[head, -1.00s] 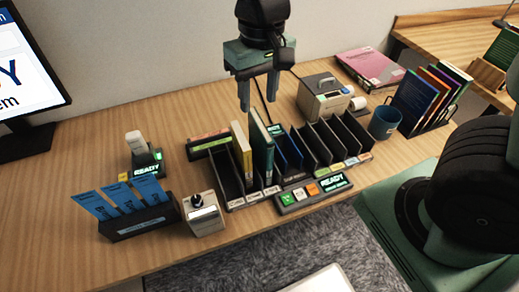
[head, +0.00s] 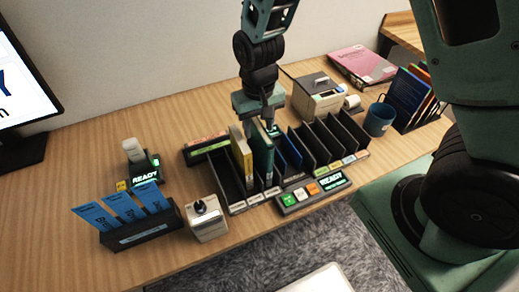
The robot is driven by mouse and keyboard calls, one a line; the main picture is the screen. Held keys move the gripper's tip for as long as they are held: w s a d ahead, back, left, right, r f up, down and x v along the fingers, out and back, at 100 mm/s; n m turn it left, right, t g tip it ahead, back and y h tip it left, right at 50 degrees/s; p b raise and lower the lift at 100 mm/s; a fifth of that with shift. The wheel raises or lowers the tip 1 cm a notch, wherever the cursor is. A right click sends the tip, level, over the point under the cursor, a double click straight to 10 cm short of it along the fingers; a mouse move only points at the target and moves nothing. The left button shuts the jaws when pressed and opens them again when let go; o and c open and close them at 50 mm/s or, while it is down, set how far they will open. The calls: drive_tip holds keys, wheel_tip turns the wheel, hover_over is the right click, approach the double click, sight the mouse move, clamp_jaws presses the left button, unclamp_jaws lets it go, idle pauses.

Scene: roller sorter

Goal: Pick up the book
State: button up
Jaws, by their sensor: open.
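Two books stand upright in slots at the left part of the black sorter rack: a yellow book (head: 241,158) and, to its right, a green book (head: 262,155). The picture does not tell which one the task means. My gripper (head: 260,122) points down over the top of the green book, its fingers open. The fingertips are close to that book's top edge; I cannot tell whether they touch it or straddle it. A blue item (head: 289,150) stands in a slot further right.
A control panel (head: 313,193) with lit buttons sits before the rack. Blue cards stand in a black holder (head: 142,232), beside a white knob box (head: 207,219). A label printer (head: 317,97), blue mug (head: 378,119) and pink book (head: 361,66) lie right. Bare desk shows at left (head: 60,190).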

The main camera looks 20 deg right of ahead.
sight(259, 138)
drive_tip(key=shift+w+d+f+p, duration=0.1)
drive_tip(key=shift+f+p, duration=0.25)
drive_tip(key=shift+f, duration=0.95)
drive_tip(key=shift+w+d+f+p, duration=0.1)
drive_tip(key=shift+f+p, duration=0.2)
drive_tip(key=shift+f, duration=1)
clamp_jaws()
